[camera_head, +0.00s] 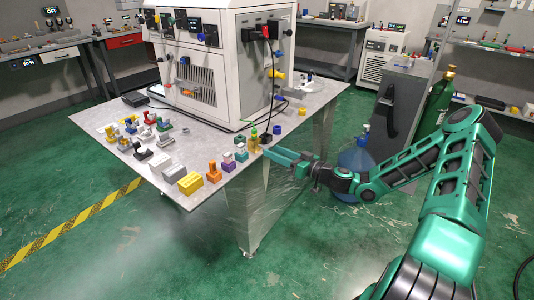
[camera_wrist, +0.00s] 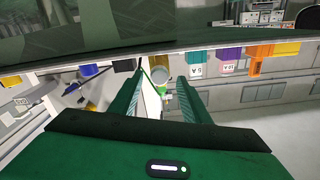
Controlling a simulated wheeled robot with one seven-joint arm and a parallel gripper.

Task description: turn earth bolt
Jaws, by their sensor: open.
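A small green and yellow upright piece (camera_head: 254,137), likely the earth bolt, stands near the right edge of the metal table (camera_head: 215,138). My gripper (camera_head: 272,154) reaches in from the right, low at the table edge, with its fingertips close to this piece. In the wrist view my gripper (camera_wrist: 160,82) is open.
A large white cabinet (camera_head: 221,60) stands on the table, with a black cable hanging near the green and yellow piece. Purple (camera_head: 214,172), teal and yellow (camera_head: 190,183) blocks line the near edge.

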